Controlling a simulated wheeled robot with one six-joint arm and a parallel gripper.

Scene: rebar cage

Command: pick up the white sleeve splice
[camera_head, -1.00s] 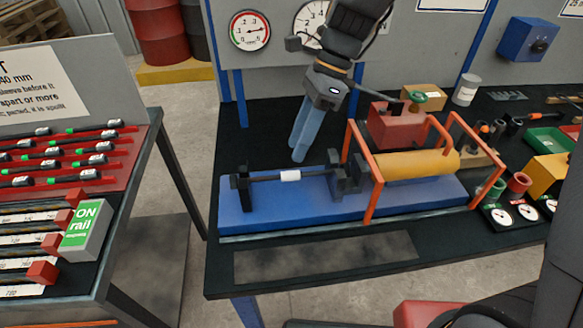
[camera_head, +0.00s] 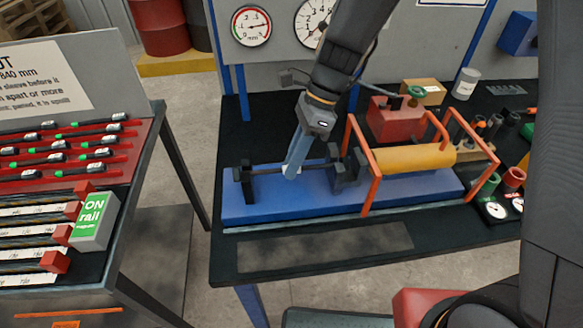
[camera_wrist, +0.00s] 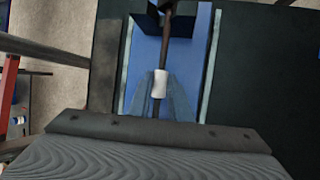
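The white sleeve splice (camera_wrist: 160,83) sits around the dark bar (camera_wrist: 165,38) above the blue base in the wrist view. My gripper (camera_wrist: 161,78) has its two blue fingers on either side of the sleeve and looks open, with no clear contact visible. In the head view my gripper (camera_head: 291,174) reaches down to the middle of the bar, and its fingers hide most of the sleeve. The bar is held level between a dark post (camera_head: 248,186) on the left and a dark clamp block (camera_head: 343,171) on the right.
An orange tube frame (camera_head: 371,185) around a yellow cylinder (camera_head: 415,159) stands close on the right. A red box (camera_head: 393,120) is behind it. The bench front is clear. A sloped rack (camera_head: 75,160) with several bars stands to the left.

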